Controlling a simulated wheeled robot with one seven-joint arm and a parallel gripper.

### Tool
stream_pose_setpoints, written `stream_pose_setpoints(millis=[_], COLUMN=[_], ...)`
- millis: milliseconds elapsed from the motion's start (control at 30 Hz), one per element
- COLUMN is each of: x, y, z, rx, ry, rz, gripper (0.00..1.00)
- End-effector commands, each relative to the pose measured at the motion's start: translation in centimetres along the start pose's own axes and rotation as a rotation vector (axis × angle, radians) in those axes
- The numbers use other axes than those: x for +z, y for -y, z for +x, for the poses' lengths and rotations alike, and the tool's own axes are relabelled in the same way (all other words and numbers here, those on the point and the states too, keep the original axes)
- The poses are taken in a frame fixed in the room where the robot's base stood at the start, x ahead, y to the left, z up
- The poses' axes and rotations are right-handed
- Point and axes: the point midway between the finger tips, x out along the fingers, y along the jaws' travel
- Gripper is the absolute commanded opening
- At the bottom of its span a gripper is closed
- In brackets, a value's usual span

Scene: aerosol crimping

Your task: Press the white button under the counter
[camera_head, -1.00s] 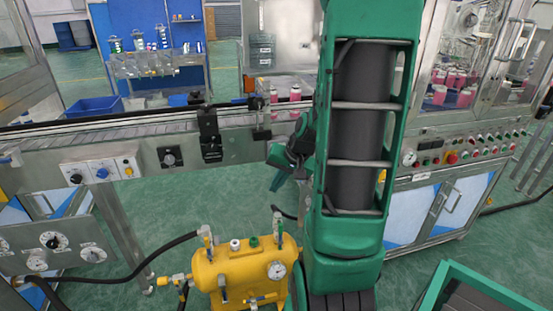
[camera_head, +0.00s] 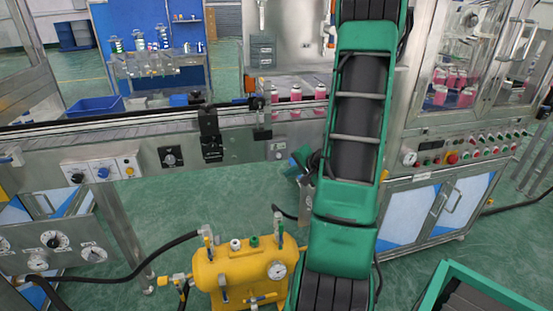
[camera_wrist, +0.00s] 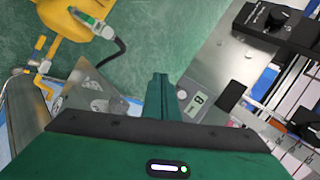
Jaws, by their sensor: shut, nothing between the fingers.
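My gripper (camera_wrist: 160,78) is shut and empty, its dark green fingers pressed together at the centre of the wrist view. In the head view my gripper (camera_head: 300,160) is small, partly hidden by my arm, just right of a small panel on the counter's front. A pale round button (camera_wrist: 181,94) sits on the grey metal panel right of the fingertips in the wrist view, beside a green-and-white label (camera_wrist: 197,103). It looks like the white button, which also seems to show faintly in the head view (camera_head: 278,146). The fingers appear apart from it, though the depth gap is hard to judge.
The metal counter (camera_head: 235,147) carries a conveyor and pink-filled containers (camera_head: 295,94). A black bracket (camera_head: 210,135) hangs left of the panel. A yellow tank (camera_head: 238,272) with a gauge and hoses stands below. Open green floor (camera_head: 180,210) lies under the counter.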

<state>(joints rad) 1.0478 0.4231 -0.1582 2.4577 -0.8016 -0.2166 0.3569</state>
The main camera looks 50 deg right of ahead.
Motion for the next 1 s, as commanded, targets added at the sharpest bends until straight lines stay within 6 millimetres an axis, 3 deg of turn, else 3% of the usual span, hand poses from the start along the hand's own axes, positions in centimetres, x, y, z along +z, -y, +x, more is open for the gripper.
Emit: stream_pose_setpoints(millis=[600, 1000], x=[-3.3, -4.3], y=[3.4, 4.4], z=[4.7, 6.1], rx=[0.000, 0.001], ry=[0.002, 0.001], rz=[-0.003, -0.002], gripper=[0.00, 0.00])
